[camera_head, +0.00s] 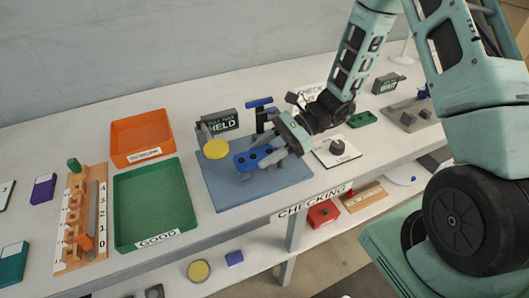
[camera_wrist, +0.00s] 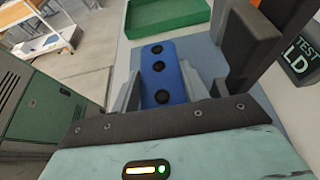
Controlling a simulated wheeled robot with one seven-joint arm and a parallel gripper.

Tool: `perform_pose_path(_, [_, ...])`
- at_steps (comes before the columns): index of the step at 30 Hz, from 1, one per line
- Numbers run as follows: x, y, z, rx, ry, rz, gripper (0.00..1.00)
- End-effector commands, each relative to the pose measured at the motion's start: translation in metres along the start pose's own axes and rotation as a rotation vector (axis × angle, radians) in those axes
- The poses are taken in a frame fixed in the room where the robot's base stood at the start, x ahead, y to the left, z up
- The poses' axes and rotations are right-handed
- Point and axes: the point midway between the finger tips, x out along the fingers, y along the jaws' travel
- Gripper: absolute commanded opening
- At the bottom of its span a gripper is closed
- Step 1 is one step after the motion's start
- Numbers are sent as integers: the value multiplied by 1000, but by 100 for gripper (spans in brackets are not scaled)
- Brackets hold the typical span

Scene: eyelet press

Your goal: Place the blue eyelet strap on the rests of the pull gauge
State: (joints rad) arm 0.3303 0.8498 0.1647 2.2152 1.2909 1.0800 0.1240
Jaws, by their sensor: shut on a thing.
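The blue eyelet strap (camera_head: 252,159) is a flat bar with several dark eyelets. My gripper (camera_head: 268,160) is shut on it, above the blue mat of the checking station. In the wrist view the strap (camera_wrist: 162,74) lies between the two grey fingers, its long side pointing away from my palm. The pull gauge (camera_head: 262,112) shows a blue handle on a dark post at the back of the mat. Its rests are mostly hidden by the strap and my gripper, so I cannot tell whether the strap touches them.
A yellow disc (camera_head: 216,149) stands left of the strap. A green GOOD tray (camera_head: 152,241) and an orange tray (camera_head: 140,114) lie further left. A white card (camera_head: 349,148) with a dark knob lies to the right. The mat's front (camera_head: 245,197) is clear.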

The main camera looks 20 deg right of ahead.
Motion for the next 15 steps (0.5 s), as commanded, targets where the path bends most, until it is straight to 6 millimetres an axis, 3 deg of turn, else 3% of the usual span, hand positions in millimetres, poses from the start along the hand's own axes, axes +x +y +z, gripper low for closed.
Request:
perform_pose_path(14, [5, 0, -12, -1, 0, -1, 19])
perform_pose_path(15, [5, 0, -12, -1, 1, -1, 47])
